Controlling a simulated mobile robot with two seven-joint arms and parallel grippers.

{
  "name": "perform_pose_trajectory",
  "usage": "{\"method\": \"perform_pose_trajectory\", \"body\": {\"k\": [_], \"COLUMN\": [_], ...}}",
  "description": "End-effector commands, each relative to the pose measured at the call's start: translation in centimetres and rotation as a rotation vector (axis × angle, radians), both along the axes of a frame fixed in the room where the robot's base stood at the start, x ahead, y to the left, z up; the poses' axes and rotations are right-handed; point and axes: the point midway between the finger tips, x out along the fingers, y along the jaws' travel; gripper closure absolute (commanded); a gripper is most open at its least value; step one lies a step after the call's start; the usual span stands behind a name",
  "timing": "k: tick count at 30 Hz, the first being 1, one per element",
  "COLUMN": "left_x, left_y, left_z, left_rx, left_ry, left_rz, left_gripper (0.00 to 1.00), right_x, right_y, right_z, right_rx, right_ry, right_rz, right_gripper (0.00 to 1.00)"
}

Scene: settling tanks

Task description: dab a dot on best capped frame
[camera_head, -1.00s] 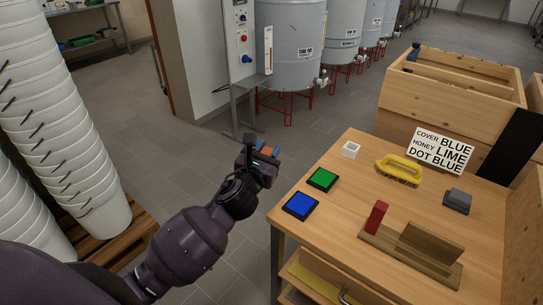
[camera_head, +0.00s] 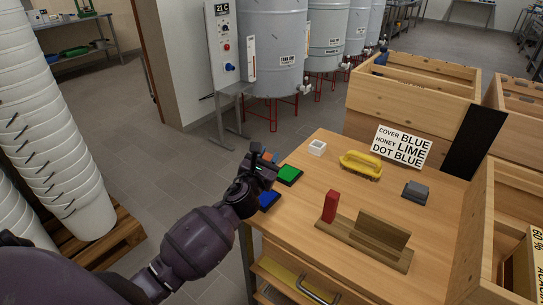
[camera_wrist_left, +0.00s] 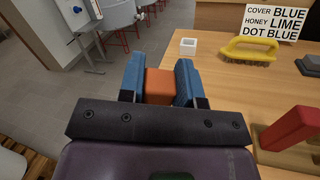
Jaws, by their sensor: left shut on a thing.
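My left gripper (camera_head: 264,161) is shut on an orange block (camera_wrist_left: 159,86), which shows between its blue fingers in the left wrist view. In the head view the gripper is at the table's left edge, in front of the blue pad (camera_head: 268,201) and beside the green pad (camera_head: 289,174). It partly hides the blue pad. A white sign (camera_head: 402,146) reads COVER BLUE, HONEY LIME, DOT BLUE. I cannot make out a capped frame. My right gripper is not in view.
Wooden crates (camera_head: 412,105) stand behind. White buckets (camera_head: 55,150) are stacked at left.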

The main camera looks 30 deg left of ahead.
Motion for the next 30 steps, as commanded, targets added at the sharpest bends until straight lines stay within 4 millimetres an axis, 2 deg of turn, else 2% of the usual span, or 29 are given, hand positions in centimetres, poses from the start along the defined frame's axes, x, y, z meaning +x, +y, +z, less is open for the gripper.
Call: {"method": "perform_pose_trajectory", "body": {"k": [13, 24, 30], "left_x": [0.1, 0.1, 0.1], "left_y": [0.0, 0.0, 0.0], "left_z": [-1.0, -4.3, -6.1], "left_rx": [0.076, 0.075, 0.074], "left_ry": [-0.004, 0.002, 0.003], "left_rz": [-0.011, -0.011, -0.011], "left_gripper": [0.92, 0.92, 0.92], "right_x": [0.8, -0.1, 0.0], "right_y": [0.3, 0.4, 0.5], "right_z": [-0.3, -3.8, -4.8], "right_rx": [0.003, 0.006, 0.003], "right_ry": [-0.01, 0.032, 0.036], "right_rz": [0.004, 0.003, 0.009], "right_gripper": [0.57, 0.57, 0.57]}}
